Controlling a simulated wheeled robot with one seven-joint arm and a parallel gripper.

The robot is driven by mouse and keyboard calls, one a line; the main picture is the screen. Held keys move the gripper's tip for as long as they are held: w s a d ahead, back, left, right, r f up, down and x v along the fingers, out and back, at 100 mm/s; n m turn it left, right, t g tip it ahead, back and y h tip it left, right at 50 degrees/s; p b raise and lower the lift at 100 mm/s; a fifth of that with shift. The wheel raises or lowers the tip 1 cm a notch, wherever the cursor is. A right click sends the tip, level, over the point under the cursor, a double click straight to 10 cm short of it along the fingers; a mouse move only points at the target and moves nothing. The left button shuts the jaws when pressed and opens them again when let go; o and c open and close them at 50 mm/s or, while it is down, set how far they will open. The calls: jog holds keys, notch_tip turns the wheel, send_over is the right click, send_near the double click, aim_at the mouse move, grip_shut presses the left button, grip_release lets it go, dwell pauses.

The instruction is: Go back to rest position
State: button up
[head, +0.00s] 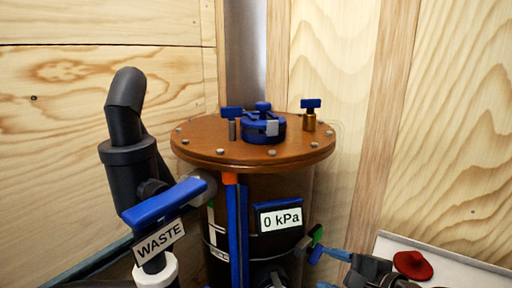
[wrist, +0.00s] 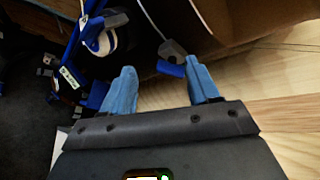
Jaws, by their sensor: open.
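My gripper (head: 329,268) is at the lower right of the head view, beside the filter tank. In the wrist view its two blue fingers (wrist: 163,85) are spread apart with nothing held between them. A small valve with a blue handle (head: 316,254) and a green part sits on the tank's right side, close to the fingertips. In the wrist view a blue handle (wrist: 171,69) on a grey fitting shows just beyond the fingers, near the right one. I cannot tell whether they touch.
The filter tank has a brown bolted lid (head: 200,150) with blue fittings and a 0 kPa label (head: 281,218). A black pipe with a blue-handled WASTE valve (head: 160,203) stands left. A red object (head: 412,265) lies on a white surface (head: 450,268) at right. Wooden walls stand behind.

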jog(key=s+a+f+n+t+h, duration=0.1)
jog(key=s+f+n+t+h, duration=0.2)
jog(key=s, duration=0.9)
jog(key=s+f+n+h, duration=0.2)
jog(key=s+f+h, duration=0.15)
jog(key=s, duration=0.95)
jog(key=s+d+r+n, duration=0.3)
jog(key=s+n, duration=0.3)
jog(key=s, duration=0.2)
jog(key=s+d+r+n, duration=0.3)
jog(key=s+n, duration=0.3)
jog(key=s, duration=0.2)
jog(key=shift+s+d+r+t, duration=0.2)
jog(key=shift+s+d+t, duration=0.2)
jog(key=shift+d, duration=0.2)
